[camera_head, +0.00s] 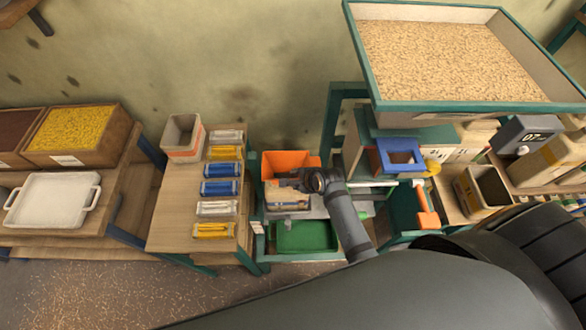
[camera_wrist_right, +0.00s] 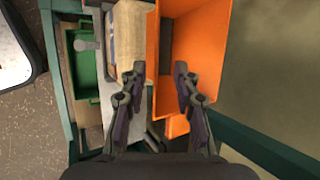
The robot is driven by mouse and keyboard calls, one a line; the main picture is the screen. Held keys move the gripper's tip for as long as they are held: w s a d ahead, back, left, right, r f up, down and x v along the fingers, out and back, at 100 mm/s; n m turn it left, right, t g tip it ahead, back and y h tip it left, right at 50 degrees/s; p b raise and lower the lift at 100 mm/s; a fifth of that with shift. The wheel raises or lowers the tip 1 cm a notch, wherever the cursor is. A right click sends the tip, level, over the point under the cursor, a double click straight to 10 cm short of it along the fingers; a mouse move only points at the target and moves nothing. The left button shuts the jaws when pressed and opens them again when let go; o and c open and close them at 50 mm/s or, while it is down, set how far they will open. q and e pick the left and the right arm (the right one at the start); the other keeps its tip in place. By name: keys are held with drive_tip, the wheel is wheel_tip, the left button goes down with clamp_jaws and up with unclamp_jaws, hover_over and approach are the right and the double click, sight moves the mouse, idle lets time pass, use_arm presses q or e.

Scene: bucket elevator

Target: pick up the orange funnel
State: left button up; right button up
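The orange funnel (camera_head: 289,160) is an open, box-like orange piece at the back of the green-framed machine in the head view. In the right wrist view it (camera_wrist_right: 208,40) fills the upper middle, its hollow facing up. My right gripper (camera_wrist_right: 158,70) is open with nothing clamped. Its fingers spread to either side of the funnel's left wall, the right finger over the hollow; I cannot tell whether they touch. In the head view my right gripper (camera_head: 303,184) is small and partly hidden by its own wrist, just in front of the funnel. My left gripper is not in view.
A beige sack-like object (camera_wrist_right: 130,40) lies close beside the funnel. A green bin (camera_head: 306,236) sits lower in the frame. A large grain hopper (camera_head: 450,105) overhangs at right. A wooden table with colored packs (camera_head: 222,187) stands at left.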

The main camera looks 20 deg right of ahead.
drive_tip(key=shift+w+f+p, duration=0.2)
drive_tip(key=shift+f+p, duration=0.1)
drive_tip(key=shift+f, duration=0.05)
drive_tip(key=x, duration=0.3)
drive_tip(key=shift+f+p, duration=0.3)
drive_tip(key=shift+w+f, duration=0.15)
drive_tip(key=shift+f, duration=0.2)
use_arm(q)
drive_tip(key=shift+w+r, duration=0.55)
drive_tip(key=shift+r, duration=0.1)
use_arm(e)
drive_tip(key=shift+c, duration=0.4)
drive_tip(key=shift+r, duration=0.1)
drive_tip(key=c, duration=0.5)
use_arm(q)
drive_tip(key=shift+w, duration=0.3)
use_arm(e)
clamp_jaws()
